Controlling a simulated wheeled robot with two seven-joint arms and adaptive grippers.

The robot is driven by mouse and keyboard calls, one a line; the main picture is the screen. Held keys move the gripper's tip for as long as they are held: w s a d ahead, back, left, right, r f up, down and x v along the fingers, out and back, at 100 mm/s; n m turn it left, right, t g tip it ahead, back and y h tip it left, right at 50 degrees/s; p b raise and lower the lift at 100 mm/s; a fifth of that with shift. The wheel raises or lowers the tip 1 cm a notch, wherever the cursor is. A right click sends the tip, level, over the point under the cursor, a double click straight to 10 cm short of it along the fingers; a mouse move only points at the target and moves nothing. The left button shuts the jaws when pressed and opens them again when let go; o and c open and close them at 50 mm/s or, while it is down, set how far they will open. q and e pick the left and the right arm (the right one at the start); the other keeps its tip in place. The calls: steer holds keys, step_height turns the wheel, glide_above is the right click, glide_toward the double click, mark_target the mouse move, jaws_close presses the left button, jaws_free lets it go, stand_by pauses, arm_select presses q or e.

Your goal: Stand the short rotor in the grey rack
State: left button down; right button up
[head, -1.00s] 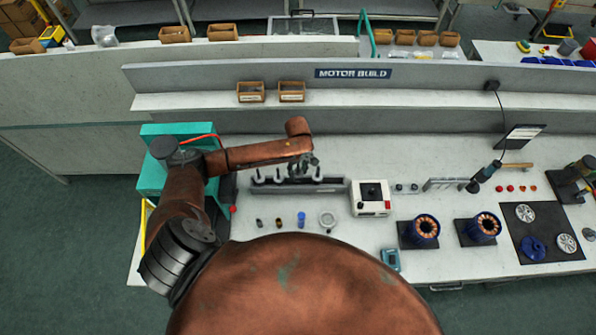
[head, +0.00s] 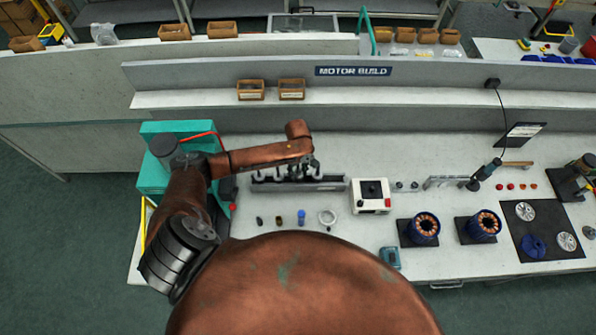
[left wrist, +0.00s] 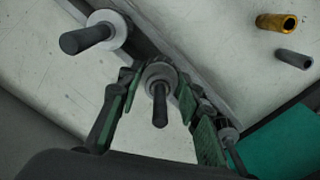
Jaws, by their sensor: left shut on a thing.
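The grey rack (head: 330,184) stands on the bench, a long low bar with several rotors along it. My left gripper (head: 304,170) is over its right half. In the left wrist view, the gripper (left wrist: 158,112) is shut on the short rotor (left wrist: 160,76), a pale disc-like body with a dark shaft towards the camera. The rack bar (left wrist: 208,84) runs diagonally behind it. Another rotor (left wrist: 104,34) stands to the upper left, and one more (left wrist: 228,134) is partly hidden by the right finger. Whether the held rotor's lower end is in the rack is hidden. My right gripper is out of view.
A white box (head: 371,197) stands close to the rack's right end. Small parts, including a blue cylinder (head: 301,217) and a pale ring (head: 327,217), stand in front of the rack. Stators (head: 425,228) are farther right. A teal case (head: 160,135) is at the left.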

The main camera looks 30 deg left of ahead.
arm_select(q)
steer(key=shift+f, duration=0.7)
steer(key=c, duration=1.3)
jaws_free()
steer(key=shift+o, duration=0.2)
steer(key=shift+o, duration=0.9)
step_height(320, 180, up, 6)
steer(key=p, duration=0.8)
